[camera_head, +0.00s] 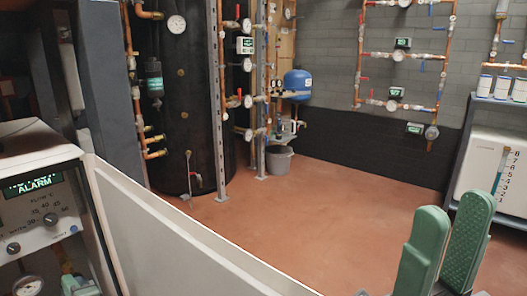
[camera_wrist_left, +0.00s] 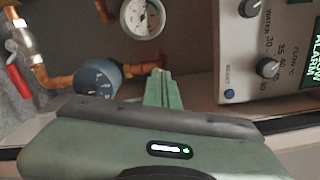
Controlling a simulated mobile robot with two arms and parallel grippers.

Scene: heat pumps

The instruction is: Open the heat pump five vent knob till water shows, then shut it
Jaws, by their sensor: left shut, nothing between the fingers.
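The heat pump unit (camera_head: 38,170) stands at the left, its display (camera_head: 33,186) reading ALARM. In the left wrist view its control panel (camera_wrist_left: 270,60) shows at the upper right. A dark blue-grey round knob (camera_wrist_left: 97,79) with markings sits on copper pipework in the open bay; I cannot tell if it is the vent knob. My left gripper (camera_wrist_left: 160,80) is shut and empty, its green fingertips just right of that knob and near a copper pipe; it also shows in the head view (camera_head: 80,285). My right gripper (camera_head: 454,225) is open and empty, over the floor. No water is visible at the pipework.
A round gauge (camera_wrist_left: 142,17) and a red-handled valve (camera_wrist_left: 20,80) are in the bay. A long pale panel (camera_head: 170,235) borders the unit. A white box (camera_head: 490,175) with a numbered scale stands right. The red-brown floor (camera_head: 330,190) is clear in the middle.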

